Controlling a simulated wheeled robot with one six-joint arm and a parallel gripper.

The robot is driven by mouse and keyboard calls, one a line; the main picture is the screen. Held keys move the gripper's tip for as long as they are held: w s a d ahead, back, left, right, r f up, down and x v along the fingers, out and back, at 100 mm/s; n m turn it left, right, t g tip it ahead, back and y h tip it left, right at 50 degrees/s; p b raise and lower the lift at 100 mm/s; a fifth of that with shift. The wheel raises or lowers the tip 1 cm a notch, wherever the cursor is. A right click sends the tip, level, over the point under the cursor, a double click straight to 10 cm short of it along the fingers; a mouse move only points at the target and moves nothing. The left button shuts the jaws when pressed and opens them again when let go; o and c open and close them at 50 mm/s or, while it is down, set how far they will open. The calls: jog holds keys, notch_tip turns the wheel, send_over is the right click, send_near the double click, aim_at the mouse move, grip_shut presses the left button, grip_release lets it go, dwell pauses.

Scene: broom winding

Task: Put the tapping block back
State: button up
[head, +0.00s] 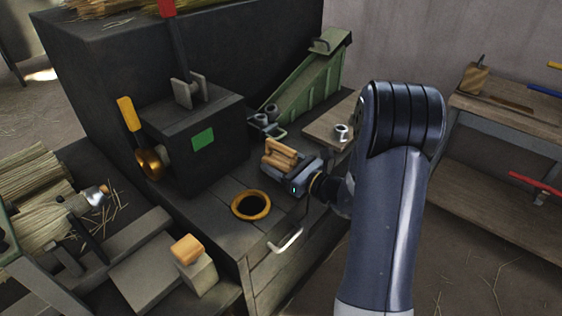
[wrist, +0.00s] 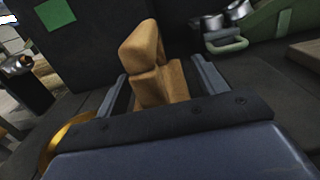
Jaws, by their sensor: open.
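A light wooden block with a ridged, stepped top, which looks like the tapping block (head: 282,154), is on the dark bench top. In the wrist view the block (wrist: 152,75) stands between the two fingers and slightly tilted in the picture. My gripper (head: 288,164) is open around it, low over the bench, one finger on each side. I see no clear grip, and whether a finger touches it I cannot tell. The block's lower part is hidden by my gripper (wrist: 163,80) in the wrist view.
A brass-rimmed round hole (head: 250,205) is in the bench just left of my gripper. A dark machine box (head: 190,150) with a green patch stands behind. A green sloped frame (head: 310,85) is at the back. Another small wooden block (head: 187,249) tops a post at front left.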

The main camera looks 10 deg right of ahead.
jog(key=shift+s+f+p, duration=0.15)
jog(key=shift+f+p, duration=0.3)
jog(key=shift+f, duration=0.05)
jog(key=v, duration=1.1)
jog(key=shift+s+d+r, duration=0.2)
jog(key=shift+d+r, duration=0.1)
jog(key=shift+r, duration=0.3)
jog(key=shift+c, duration=0.5)
